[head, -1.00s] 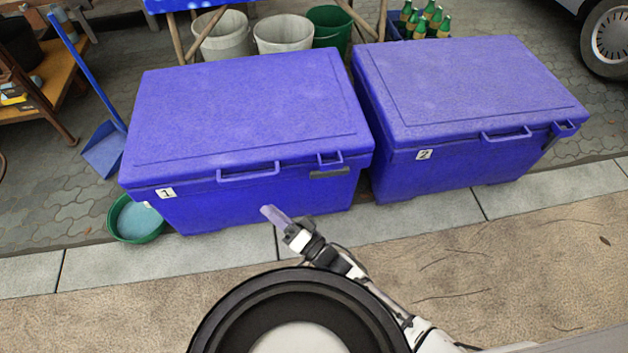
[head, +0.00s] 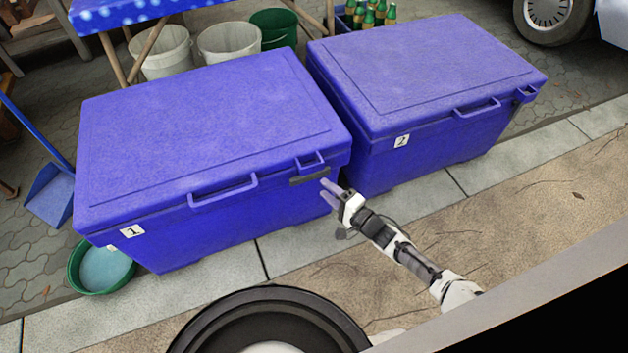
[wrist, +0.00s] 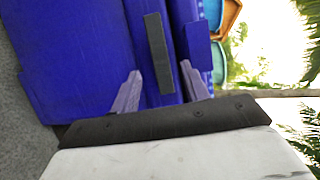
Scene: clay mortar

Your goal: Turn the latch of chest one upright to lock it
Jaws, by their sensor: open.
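Chest one (head: 222,150) is the blue chest at left, lid closed, with a "1" label on its front. Its latch (head: 310,176) is a dark grey bar near the front's right end. It lies lengthwise along the front, just below a small blue loop on the lid edge, not upright. In the wrist view the latch (wrist: 157,48) runs between my two fingers. My gripper (head: 328,191) is open and empty, close in front of and just below the latch's right end. Whether a finger touches it I cannot tell.
Chest two (head: 430,130) stands close at right, a narrow gap between. A green basin (head: 98,268) and a blue dustpan (head: 50,195) are at left. Buckets (head: 228,40) and a bottle crate (head: 345,18) stand behind.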

